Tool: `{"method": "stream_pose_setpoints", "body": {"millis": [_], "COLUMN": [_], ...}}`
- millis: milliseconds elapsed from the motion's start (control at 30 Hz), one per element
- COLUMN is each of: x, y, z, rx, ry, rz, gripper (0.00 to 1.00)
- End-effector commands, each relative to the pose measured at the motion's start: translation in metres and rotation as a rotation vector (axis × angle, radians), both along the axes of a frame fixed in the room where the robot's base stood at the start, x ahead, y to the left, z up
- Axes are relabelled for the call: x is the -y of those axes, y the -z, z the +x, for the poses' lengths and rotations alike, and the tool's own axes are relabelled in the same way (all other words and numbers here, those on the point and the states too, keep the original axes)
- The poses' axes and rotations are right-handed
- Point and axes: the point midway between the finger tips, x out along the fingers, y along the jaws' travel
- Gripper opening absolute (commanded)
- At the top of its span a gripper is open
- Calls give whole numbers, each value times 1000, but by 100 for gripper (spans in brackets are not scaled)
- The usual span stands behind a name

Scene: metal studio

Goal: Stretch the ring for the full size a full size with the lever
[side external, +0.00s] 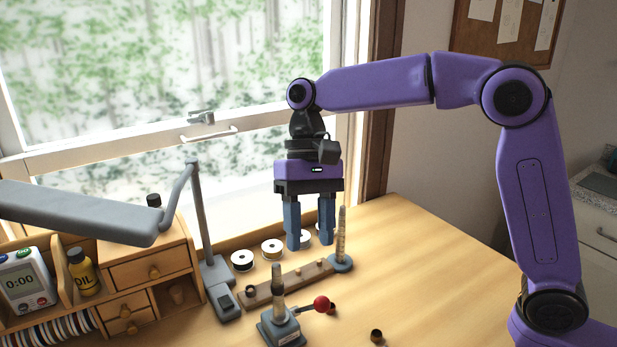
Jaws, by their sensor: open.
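A ring stretcher (281,329) with a grey base and an upright metal post stands at the front of the bench. Its lever ends in a red ball (321,303) and points right. A small dark ring (376,336) lies on the bench to the right of the stretcher. Another small dark piece, perhaps a ring, shows partly behind the red ball. A tapered, marked mandrel (341,240) stands upright on a round blue-grey base farther back. My gripper (310,242) is open, empty and pointing down, above the bench behind the stretcher and left of the mandrel.
A wooden strip (290,283) with small pegs and a dark ring at its left end lies behind the stretcher. Spools (242,260) line the window side. A grey lamp (90,213) and a wooden drawer unit (150,268) fill the left. The bench's right side is clear.

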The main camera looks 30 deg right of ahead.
Motion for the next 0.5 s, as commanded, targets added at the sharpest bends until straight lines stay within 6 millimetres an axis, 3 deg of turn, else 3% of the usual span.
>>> {"method": "stream_pose_setpoints", "body": {"millis": [300,500], "x": [9,13], "y": [-46,-64], "z": [19,26], "rx": [3,1], "ry": [3,2], "rz": [2,2], "gripper": [48,48]}}
